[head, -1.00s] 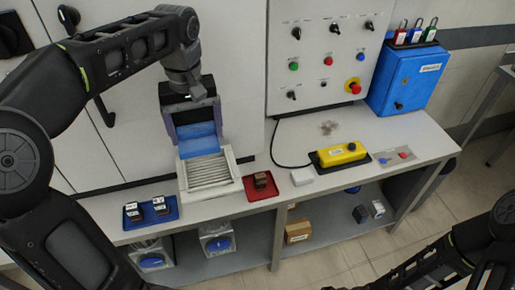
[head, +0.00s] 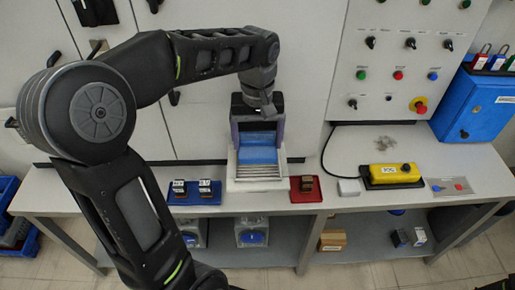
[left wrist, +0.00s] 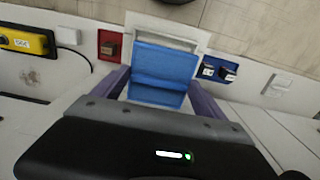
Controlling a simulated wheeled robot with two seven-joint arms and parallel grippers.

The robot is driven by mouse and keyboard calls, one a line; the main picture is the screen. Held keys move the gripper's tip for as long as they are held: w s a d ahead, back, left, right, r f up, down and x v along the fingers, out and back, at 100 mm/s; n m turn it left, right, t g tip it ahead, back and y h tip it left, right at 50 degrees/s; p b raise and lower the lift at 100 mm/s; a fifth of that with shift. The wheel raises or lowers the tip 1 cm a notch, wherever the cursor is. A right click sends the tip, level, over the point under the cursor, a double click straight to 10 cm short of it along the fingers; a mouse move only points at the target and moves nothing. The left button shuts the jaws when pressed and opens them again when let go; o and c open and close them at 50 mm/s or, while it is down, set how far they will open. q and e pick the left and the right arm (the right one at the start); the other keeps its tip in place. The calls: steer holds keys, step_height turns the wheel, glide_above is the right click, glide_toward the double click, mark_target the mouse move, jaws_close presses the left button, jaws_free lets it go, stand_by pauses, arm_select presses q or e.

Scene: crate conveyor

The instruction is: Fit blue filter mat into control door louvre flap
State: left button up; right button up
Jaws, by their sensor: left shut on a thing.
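The blue filter mat (head: 257,154) is held between the dark purple fingers of my left gripper (head: 258,141). In the left wrist view the mat (left wrist: 163,68) spans the gap between both fingers (left wrist: 160,94) and looks creased across its middle. The pale louvre flap (head: 232,184) lies at the bench's front edge, with grey slats showing only along its near part. The mat overlaps its far part. In the left wrist view the flap's rim (left wrist: 172,31) shows beyond the mat. I cannot tell whether the mat touches the slats. My right gripper is out of view.
A blue tray (head: 196,200) with two dark blocks sits left of the flap. A red tray (head: 297,196) with a brown block sits close on its right. Farther right are a white box (head: 349,187) and a yellow control box (head: 393,173).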

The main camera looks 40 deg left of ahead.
mark_target(257, 141)
arm_select(q)
steer(key=shift+f, duration=1.9)
steer(key=shift+f+b, duration=0.35)
steer(key=shift+f, duration=0.2)
steer(key=o, duration=1.3)
steer(key=shift+c, duration=0.2)
steer(key=shift+r, duration=0.1)
